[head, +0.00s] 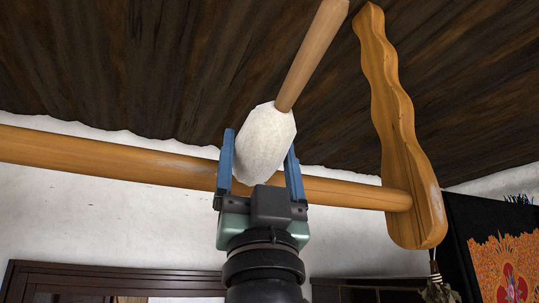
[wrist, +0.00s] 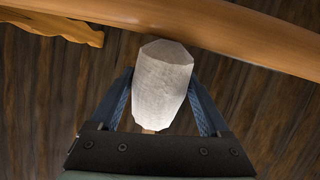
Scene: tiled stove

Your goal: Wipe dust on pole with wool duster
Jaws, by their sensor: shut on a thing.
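The wool duster has a white faceted head (head: 264,146) and a wooden handle (head: 312,55) that slants up to the right in the head view. My gripper (head: 259,142) is shut on the white head, with a blue finger on each side. The head also shows between the fingers in the wrist view (wrist: 163,85), with its handle mostly hidden. The wooden pole (head: 110,160) runs across behind my gripper. In the wrist view the pole (wrist: 230,28) lies just beyond the duster's head; I cannot tell whether they touch. No dust is clear on the pole.
A wavy wooden bracket (head: 400,140) holds the pole's right end and has a pale patch low on its edge. A dark plank ceiling (head: 120,65) is overhead. A black panel with an orange pattern (head: 500,260) stands at the right. A dark wooden frame (head: 120,277) is below.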

